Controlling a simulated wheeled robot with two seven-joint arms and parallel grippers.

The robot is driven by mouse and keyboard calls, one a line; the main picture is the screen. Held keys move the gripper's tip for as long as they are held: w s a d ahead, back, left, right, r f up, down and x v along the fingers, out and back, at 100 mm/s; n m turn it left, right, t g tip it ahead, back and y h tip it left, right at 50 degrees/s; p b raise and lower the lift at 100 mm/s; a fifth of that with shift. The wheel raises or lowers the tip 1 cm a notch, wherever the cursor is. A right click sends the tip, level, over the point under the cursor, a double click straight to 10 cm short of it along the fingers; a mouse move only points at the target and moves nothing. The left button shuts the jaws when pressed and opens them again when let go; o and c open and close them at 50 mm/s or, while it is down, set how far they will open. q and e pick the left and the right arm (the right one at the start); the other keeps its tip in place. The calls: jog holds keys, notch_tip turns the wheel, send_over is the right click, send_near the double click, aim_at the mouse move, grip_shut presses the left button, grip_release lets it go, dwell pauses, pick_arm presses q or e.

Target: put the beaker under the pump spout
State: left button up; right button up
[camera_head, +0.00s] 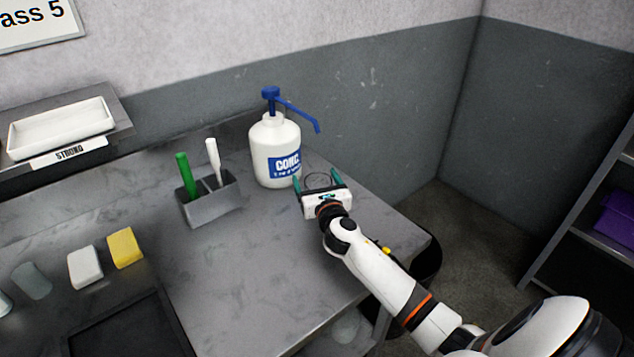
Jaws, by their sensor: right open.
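The pump bottle (275,150) is white with a blue label, and stands upright near the table's back right edge. Its blue spout (301,113) reaches out to the right, with the tip pointing down. My right gripper (317,180) is open just right of the bottle's base, below the spout tip, with a green finger on each side. A faint round outline (318,179) shows between the fingers. It may be the clear beaker or a mark on the table; I cannot tell which. My left gripper is out of view.
A grey holder (210,205) with a green and a white stick stands left of the bottle. The table's middle is clear.

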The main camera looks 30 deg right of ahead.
jog(key=shift+r, duration=0.3)
jog(key=v, duration=1.2)
jog(key=shift+b, duration=0.35)
jog(key=shift+f, duration=0.15)
